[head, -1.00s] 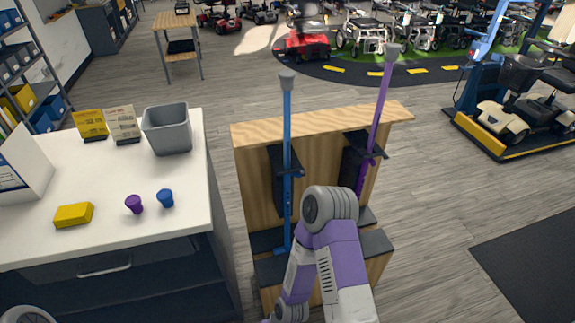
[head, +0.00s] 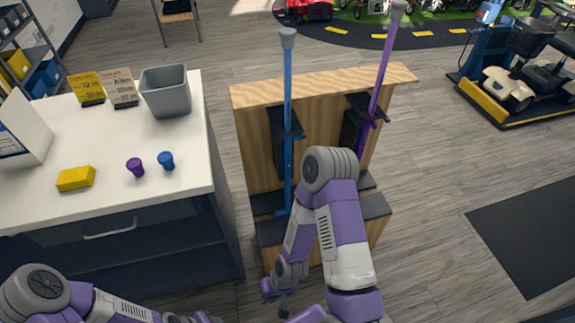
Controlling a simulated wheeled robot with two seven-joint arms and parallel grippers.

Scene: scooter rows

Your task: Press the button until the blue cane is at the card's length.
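The blue cane (head: 287,110) stands upright at the left of a wooden rack, grey handle at the top, its shaft passing through a dark holder (head: 286,137). Its button is too small to make out. A yellow card (head: 86,88) and a beige card (head: 119,87) with print stand at the back of the white table; I cannot read the length surely. My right gripper (head: 276,297) hangs low in front of the rack's base, apart from the blue cane; its opening is unclear. My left arm enters at bottom left, its gripper out of view.
A purple cane (head: 380,75) leans in the rack's (head: 250,95) right holder. The white table (head: 110,150) bears a grey bin (head: 166,92), a yellow block (head: 76,178), a purple cap (head: 135,167) and a blue cap (head: 166,160).

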